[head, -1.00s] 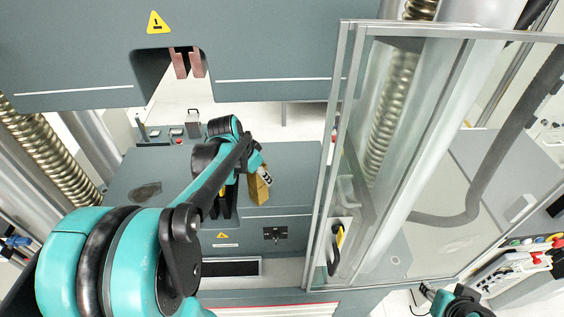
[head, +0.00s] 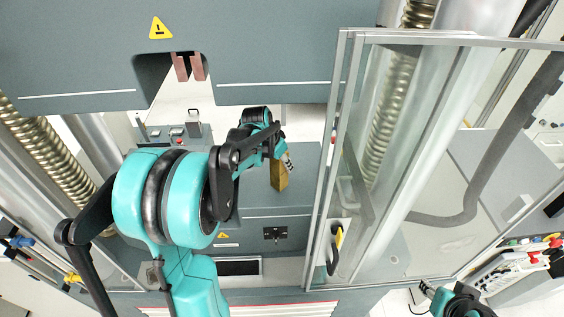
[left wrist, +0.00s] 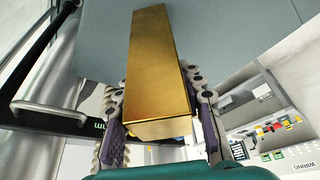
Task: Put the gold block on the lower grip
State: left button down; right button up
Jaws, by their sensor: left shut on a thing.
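The gold block (head: 279,177) hangs from my left gripper (head: 283,158) above the grey lower part of the machine. In the left wrist view the gold block (left wrist: 155,60) sits between the two fingers, which are shut on it, and sticks out well beyond them. The lower grip cannot be made out; my left arm covers the area left of the block. The copper-coloured upper jaws (head: 189,67) hang from the upper crosshead, up and left of the block. My right gripper (head: 438,295) is small at the bottom right, away from the block; its opening is unclear.
A glass door with a metal frame (head: 340,130) stands just right of the block. A threaded column (head: 50,155) stands on the left. The grey machine top (head: 300,190) around the block looks clear.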

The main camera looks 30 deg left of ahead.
pick_arm(q)
jog(key=c, duration=1.4)
grip_release()
jog(key=shift+f, duration=0.2)
jog(key=o, duration=0.4)
jog(key=shift+o, duration=0.2)
jog(key=shift+r, duration=0.1)
jog(key=shift+r, duration=0.1)
jog(key=s+a+r+b, duration=0.1)
jog(key=s+a+b, duration=0.1)
jog(key=s, duration=1)
jog(key=shift+a, duration=0.4)
jog(key=shift+r, duration=0.1)
jog(key=shift+s, duration=0.15)
